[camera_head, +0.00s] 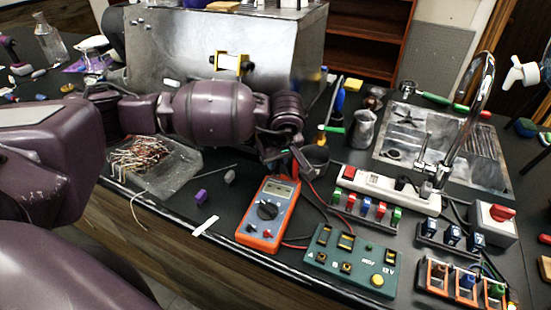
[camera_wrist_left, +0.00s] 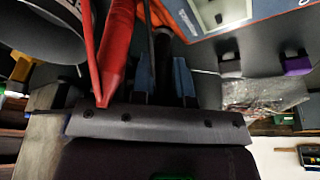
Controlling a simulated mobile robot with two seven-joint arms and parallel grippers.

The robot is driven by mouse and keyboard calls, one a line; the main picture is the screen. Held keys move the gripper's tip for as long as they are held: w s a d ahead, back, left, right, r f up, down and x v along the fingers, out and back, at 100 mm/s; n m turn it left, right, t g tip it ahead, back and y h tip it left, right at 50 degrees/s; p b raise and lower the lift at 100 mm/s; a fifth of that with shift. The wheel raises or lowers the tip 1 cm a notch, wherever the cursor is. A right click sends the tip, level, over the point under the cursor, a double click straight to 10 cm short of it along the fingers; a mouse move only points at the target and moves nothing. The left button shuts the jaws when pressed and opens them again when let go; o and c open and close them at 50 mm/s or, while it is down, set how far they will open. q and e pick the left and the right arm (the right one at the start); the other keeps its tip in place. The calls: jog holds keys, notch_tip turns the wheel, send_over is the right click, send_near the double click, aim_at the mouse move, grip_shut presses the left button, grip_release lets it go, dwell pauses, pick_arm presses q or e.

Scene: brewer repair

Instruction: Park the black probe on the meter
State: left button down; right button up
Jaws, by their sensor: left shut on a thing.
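The orange multimeter (camera_head: 251,239) lies on the dark bench, its screen and dial facing up; its top edge also shows in the left wrist view (camera_wrist_left: 262,12). My left gripper (camera_head: 285,164) is just beyond the meter's top end. In the left wrist view, its blue-padded fingers (camera_wrist_left: 162,78) are shut on the black probe (camera_wrist_left: 162,45). The red probe (camera_wrist_left: 118,45) is close beside the fingers there and shows near the gripper in the head view (camera_head: 302,161). The black probe's tip and most of its length are hidden in the head view. My right gripper is not in view.
A green board (camera_head: 345,272) is right of the meter, with leads around it. A white power strip (camera_head: 400,193) and a dark round cup (camera_head: 317,160) are close to the gripper. A bag of wires (camera_head: 180,163) and a purple block (camera_head: 201,195) lie left.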

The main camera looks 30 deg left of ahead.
pick_arm(q)
jog(key=c, duration=1.4)
grip_release()
jog(key=shift+c, duration=0.2)
jog(key=o, duration=0.4)
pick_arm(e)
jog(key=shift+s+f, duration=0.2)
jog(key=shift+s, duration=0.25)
pick_arm(q)
jog(key=shift+d+r, duration=0.1)
jog(key=shift+r, duration=0.45)
jog(key=v, duration=0.9)
jog(key=shift+r, duration=0.35)
jog(key=shift+s, duration=0.2)
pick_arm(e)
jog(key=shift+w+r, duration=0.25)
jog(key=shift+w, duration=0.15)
